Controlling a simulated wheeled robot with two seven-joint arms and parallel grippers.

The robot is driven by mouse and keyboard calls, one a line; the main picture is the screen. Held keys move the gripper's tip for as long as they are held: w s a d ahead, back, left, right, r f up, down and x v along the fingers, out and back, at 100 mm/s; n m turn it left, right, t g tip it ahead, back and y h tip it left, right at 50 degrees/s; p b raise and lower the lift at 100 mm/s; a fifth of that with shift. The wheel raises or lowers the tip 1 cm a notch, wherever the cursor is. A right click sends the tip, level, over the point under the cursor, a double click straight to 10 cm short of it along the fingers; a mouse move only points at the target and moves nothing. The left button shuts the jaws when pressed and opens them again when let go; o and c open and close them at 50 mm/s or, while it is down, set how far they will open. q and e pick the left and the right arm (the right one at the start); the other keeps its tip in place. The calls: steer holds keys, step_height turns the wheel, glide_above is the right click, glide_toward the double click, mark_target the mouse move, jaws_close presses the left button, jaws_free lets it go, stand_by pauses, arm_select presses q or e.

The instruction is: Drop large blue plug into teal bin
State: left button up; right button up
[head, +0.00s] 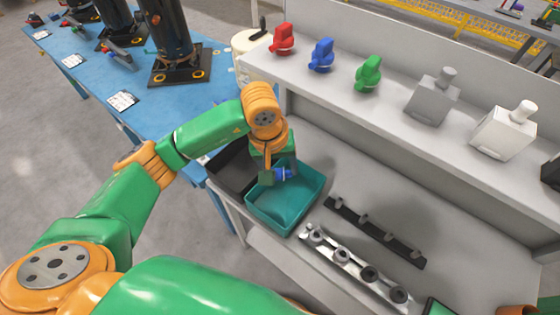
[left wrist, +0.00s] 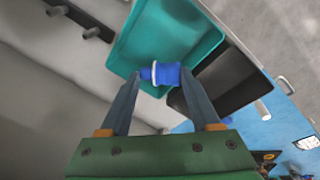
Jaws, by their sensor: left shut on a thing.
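The large blue plug (left wrist: 162,74) is a blue cylinder with a white ring and a narrower end. My left gripper (left wrist: 160,84) is shut on it, with the plug between the two fingertips. In the head view my left gripper (head: 281,175) holds the plug (head: 284,174) over the teal bin (head: 284,214). The teal bin is an open rectangular box on the bench; it also shows behind the plug in the left wrist view (left wrist: 194,25). I cannot tell the exact height of the plug over the bin floor. My right gripper is not in view.
A black bin (head: 232,170) stands directly left of the teal bin. A black rail (head: 375,232) and a silver rail with knobs (head: 355,268) lie to the right. A shelf behind holds red (head: 283,40), blue (head: 322,55) and green (head: 368,74) parts.

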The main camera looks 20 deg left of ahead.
arm_select(q)
steer(key=shift+w+f, duration=0.35)
steer(key=shift+w, duration=0.1)
steer(key=o, duration=1.5)
steer(key=shift+s+r, duration=0.2)
steer(key=shift+s, duration=0.1)
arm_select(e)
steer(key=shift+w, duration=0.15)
arm_select(q)
steer(key=shift+w, duration=0.1)
steer(key=shift+r, duration=0.2)
steer(key=r, duration=0.2)
steer(key=r+b, duration=0.1)
steer(key=r, duration=0.1)
steer(key=s+r, duration=0.1)
steer(key=r, duration=0.1)
steer(key=shift+a+r+b, duration=0.25)
steer(key=shift+a+b, duration=0.1)
steer(key=shift+b, duration=0.05)
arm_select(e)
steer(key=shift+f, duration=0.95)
